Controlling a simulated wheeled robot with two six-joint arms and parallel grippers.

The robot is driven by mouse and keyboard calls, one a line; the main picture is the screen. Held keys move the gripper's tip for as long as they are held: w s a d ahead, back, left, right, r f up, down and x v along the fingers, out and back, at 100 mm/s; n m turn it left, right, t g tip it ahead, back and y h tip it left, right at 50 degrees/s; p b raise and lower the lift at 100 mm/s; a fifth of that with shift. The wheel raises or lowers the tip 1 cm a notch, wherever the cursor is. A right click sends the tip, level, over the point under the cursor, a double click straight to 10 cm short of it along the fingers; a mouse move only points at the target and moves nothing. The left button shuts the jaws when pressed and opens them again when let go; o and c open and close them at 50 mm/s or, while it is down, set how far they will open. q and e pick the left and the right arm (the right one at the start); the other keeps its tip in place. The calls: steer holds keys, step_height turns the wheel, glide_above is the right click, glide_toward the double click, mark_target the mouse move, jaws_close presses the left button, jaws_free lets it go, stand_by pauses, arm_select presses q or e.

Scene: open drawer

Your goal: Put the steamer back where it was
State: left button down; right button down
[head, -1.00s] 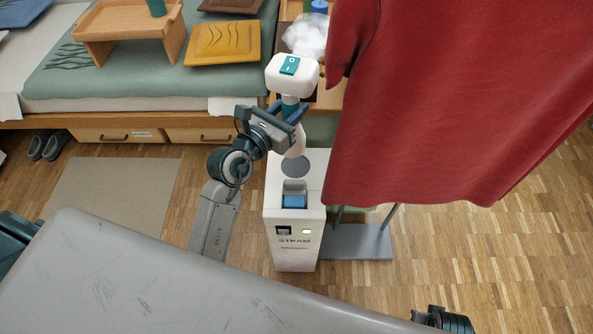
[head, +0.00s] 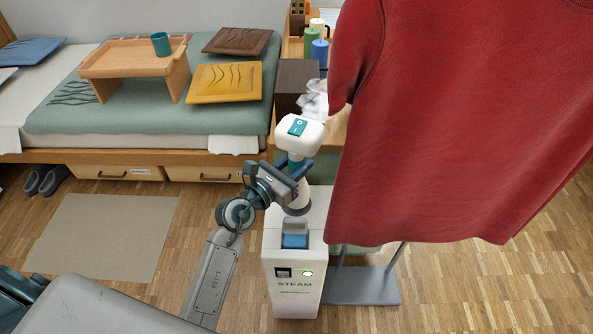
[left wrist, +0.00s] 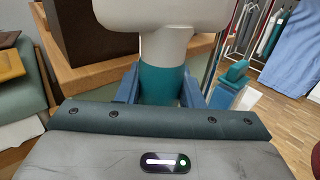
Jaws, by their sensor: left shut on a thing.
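The steamer (head: 298,133) has a white head with a teal button, a teal neck and a white lower part. My left gripper (head: 290,170) is shut around its teal neck; the left wrist view also shows this neck (left wrist: 161,84) between the blue fingers. The steamer is upright over the white STEAM base (head: 292,270). Its lower end is at the dark round spot on the base's top, behind the blue-fronted recess (head: 295,240). I cannot tell whether it touches. My right gripper is not in view.
A red shirt (head: 450,130) hangs close to the right of the base, above a grey stand foot (head: 362,287). Floor is clear at the lower right.

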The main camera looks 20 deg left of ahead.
arm_select(q)
steer(key=shift+f, duration=0.75)
steer(key=shift+f, duration=0.15)
steer(key=c, duration=1)
jaws_free()
